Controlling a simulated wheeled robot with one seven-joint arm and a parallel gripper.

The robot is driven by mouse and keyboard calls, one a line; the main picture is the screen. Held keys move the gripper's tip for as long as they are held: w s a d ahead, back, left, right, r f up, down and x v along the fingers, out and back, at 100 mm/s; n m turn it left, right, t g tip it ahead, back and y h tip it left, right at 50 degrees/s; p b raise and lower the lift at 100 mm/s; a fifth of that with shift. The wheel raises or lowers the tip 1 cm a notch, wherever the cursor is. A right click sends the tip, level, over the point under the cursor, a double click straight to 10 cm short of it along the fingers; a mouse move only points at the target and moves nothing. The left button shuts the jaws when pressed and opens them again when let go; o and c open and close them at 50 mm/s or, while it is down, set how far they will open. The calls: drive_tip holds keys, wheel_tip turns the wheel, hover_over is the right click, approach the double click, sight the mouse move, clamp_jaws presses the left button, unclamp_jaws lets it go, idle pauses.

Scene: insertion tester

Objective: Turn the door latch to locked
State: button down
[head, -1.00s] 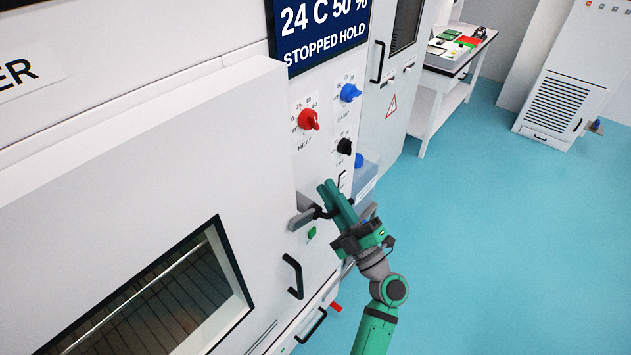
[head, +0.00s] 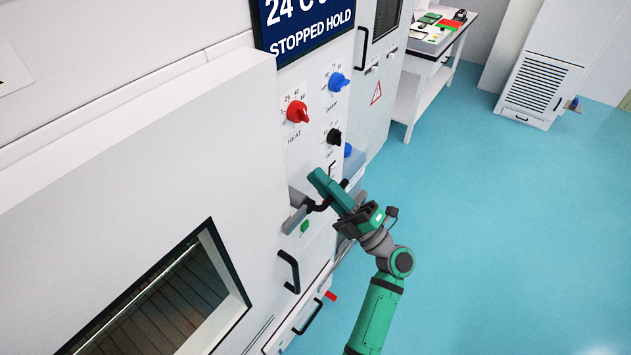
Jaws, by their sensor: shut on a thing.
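The door latch (head: 296,217) is a grey lever with a black handle, on the white panel at the right edge of the big oven-like door. My gripper (head: 326,187), green, is shut on the black handle from the right. Its fingers slant up and left across the handle and hide part of it. The lever's grey end points down and left. Any lock marking by the latch cannot be made out.
Above the latch are a red knob (head: 298,112), a blue knob (head: 338,82) and a black knob (head: 334,136). A green button (head: 304,226) sits just below it. A black door handle (head: 289,271) juts out lower down. Blue floor (head: 480,230) on the right is clear.

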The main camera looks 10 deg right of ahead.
drive_tip(key=shift+s+a, duration=0.1)
drive_tip(key=c, duration=1.8)
unclamp_jaws()
drive_tip(key=shift+o, duration=0.2)
drive_tip(key=v, duration=1.1)
